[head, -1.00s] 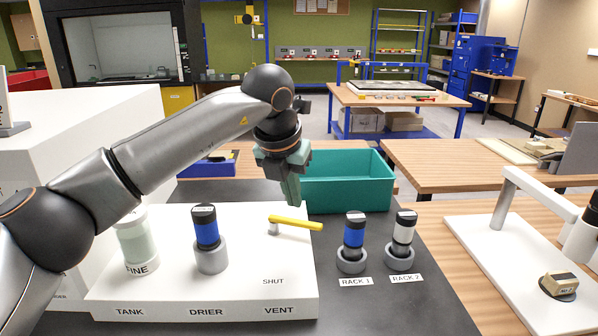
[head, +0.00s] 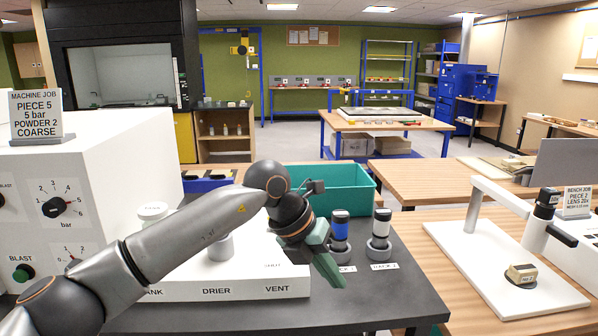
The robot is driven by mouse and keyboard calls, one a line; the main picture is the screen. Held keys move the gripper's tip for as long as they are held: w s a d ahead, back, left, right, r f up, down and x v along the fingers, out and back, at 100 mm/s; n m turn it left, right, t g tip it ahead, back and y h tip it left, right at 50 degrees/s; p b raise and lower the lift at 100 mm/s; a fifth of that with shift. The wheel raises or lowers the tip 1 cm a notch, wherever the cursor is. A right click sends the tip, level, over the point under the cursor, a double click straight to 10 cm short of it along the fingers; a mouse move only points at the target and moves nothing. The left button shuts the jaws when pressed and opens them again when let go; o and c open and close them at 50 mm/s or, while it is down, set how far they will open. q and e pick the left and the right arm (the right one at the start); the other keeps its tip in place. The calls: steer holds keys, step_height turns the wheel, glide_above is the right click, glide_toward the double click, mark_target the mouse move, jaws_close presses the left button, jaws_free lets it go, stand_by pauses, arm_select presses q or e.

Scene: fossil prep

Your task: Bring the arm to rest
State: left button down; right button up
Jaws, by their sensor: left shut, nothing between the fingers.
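My left arm reaches in from the lower left across the white machine panel. My left gripper (head: 330,268) is shut and empty, its green-grey fingers pointing down and right. It shows in front of the dark bench top, just left of and below the rack 1 holder. A blue canister with a black cap (head: 340,226) stands upright at rack 1. A white canister with a black cap (head: 381,229) stands upright at rack 2. The arm hides the vent lever and most of what is around the drier holder (head: 221,246). My right gripper is not in view.
A teal bin (head: 345,190) stands behind the gripper. A job sign (head: 36,115) stands on the white machine at the left. The dark bench top (head: 400,300) is clear at front right.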

arm_select(q)
steer(key=s+d+f+n+g+h, duration=0.2)
steer(key=s+d+n+g+h, duration=0.15)
steer(key=s+d+h, duration=0.65)
steer(key=w+a+f+n+t+y, duration=0.25)
steer(key=a+f+n+t, duration=0.6)
steer(key=n, duration=0.55)
steer(key=w+a+f+n+t+y, duration=0.25)
steer(key=a+f+n+t, duration=0.45)
steer(key=a+n+t, duration=0.45)
steer(key=s+a+f+n+g+y, duration=0.4)
steer(key=s+a+f+n, duration=0.1)
steer(key=s+f, duration=0.5)
steer(key=s+a+f+n+g+y, duration=0.4)
steer(key=s+a+f, duration=0.3)
steer(key=s+f, duration=0.3)
steer(key=shift+s+a+f+n+y, duration=0.3)
steer(key=shift+f+n, duration=0.2)
steer(key=shift+n, duration=0.2)
